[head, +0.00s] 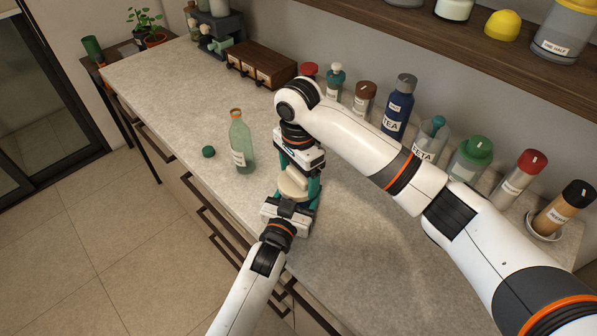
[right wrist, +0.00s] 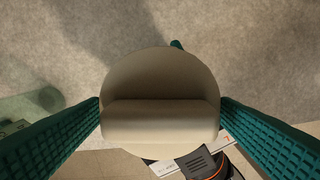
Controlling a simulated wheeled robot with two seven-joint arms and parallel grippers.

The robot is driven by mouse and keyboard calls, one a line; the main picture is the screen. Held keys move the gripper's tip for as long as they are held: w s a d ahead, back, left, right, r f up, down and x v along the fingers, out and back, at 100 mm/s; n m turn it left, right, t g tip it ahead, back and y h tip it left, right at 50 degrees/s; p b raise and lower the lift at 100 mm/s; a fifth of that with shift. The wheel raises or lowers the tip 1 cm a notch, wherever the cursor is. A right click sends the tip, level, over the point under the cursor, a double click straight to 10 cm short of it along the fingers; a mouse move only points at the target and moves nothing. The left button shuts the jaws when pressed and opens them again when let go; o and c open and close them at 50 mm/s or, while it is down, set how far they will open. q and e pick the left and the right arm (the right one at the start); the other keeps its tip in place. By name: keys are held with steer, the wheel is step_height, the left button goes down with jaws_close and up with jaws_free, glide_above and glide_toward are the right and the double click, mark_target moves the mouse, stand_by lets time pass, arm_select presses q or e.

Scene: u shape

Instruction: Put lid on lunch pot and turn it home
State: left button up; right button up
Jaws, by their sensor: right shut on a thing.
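The beige round lid (right wrist: 160,80) with a raised bar handle fills the middle of the right wrist view. It also shows in the head view (head: 293,184), near the counter's front edge. My right gripper (head: 298,181) is shut on the lid from above, with a teal finger at each side in the right wrist view (right wrist: 160,108). My left gripper (head: 296,196) reaches in from the front, low beside the lid, with teal fingers partly showing. Its grip is hidden. The lunch pot is largely hidden under the lid and grippers, so I cannot tell whether the lid is seated.
A green glass bottle (head: 241,146) and a small green cap (head: 208,152) stand to the left. Several bottles and jars, including a blue one (head: 398,108), line the wall. A wooden drawer box (head: 262,66) stands at the back. The counter (head: 380,250) is clear at the front right.

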steer(key=m, duration=0.5)
steer(key=o, duration=0.9)
steer(key=shift+c, duration=0.2)
steer(key=shift+r, duration=2.2)
